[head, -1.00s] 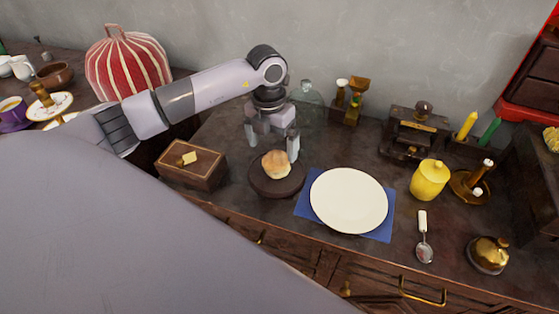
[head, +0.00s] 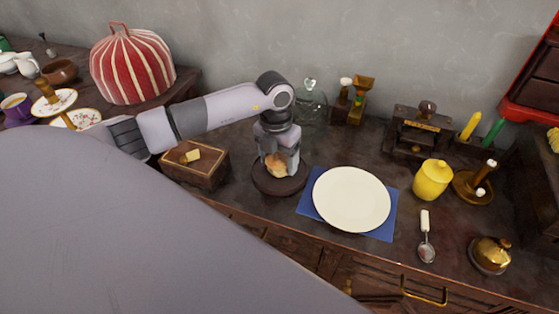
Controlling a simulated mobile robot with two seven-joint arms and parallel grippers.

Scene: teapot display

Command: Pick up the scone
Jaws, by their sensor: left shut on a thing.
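The scone (head: 276,168) is a golden-brown bun on a round dark wooden stand (head: 280,189) left of the white plate. My left gripper (head: 278,160) points down over the scone, with its fingers shut on it. The fingers and palm hide the scone's upper part. The scone appears to be still at the stand's surface; I cannot tell whether it is lifted. My right gripper is not in view.
A white plate (head: 351,199) on a blue mat lies right of the stand. A wooden box (head: 195,167) is close on the left. A glass dome (head: 311,104) stands behind. A spoon (head: 426,238) and yellow pot (head: 432,180) are farther right.

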